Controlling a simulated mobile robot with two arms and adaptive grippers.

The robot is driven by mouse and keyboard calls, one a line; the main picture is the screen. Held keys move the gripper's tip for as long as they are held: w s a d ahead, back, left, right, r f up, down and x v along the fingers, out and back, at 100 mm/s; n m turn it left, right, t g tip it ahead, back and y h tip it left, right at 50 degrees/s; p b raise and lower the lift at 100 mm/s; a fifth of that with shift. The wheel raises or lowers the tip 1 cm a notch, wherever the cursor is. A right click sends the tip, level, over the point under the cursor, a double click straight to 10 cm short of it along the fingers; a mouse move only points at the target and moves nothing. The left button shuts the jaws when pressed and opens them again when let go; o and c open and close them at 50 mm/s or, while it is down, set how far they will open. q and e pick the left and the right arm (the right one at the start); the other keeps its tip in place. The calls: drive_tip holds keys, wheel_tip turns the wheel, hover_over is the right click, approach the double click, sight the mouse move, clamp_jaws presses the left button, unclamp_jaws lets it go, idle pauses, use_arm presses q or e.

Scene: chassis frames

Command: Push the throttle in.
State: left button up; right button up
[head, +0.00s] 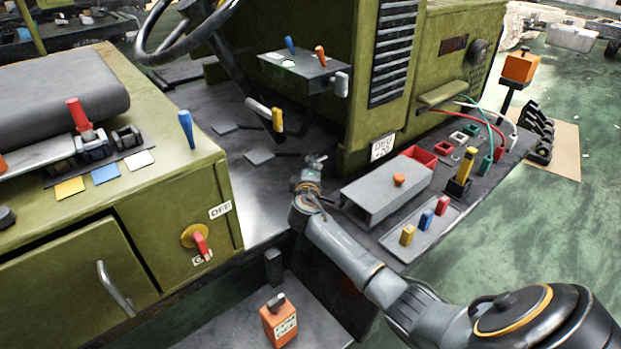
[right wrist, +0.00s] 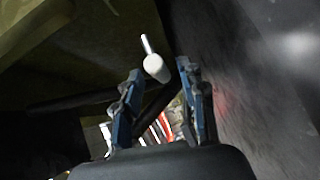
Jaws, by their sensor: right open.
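A pale knob (head: 341,84) sticks out at the right side of the small grey control box (head: 297,70) below the steering wheel. No label shows that it is the throttle. The right wrist view shows a pale rounded knob on a thin metal rod (right wrist: 156,66), beyond the fingertips and roughly between them. It appears to be the same knob, but I cannot be sure. My right gripper (head: 316,160) is open and empty, below and a little left of the knob in the head view, apart from it. It also shows in the right wrist view (right wrist: 160,76). My left gripper is not in view.
A blue lever (head: 289,45) and an orange lever (head: 320,56) stand on the box. A yellow-tipped lever (head: 278,119) and pedals are lower left. A grey tray (head: 388,188) and switch panel (head: 420,231) lie right, near my arm. The steering wheel (head: 172,45) is upper left.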

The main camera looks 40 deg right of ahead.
drive_tip(key=v, duration=0.8)
drive_tip(key=shift+s+a, duration=0.2)
drive_tip(key=shift+s, duration=0.1)
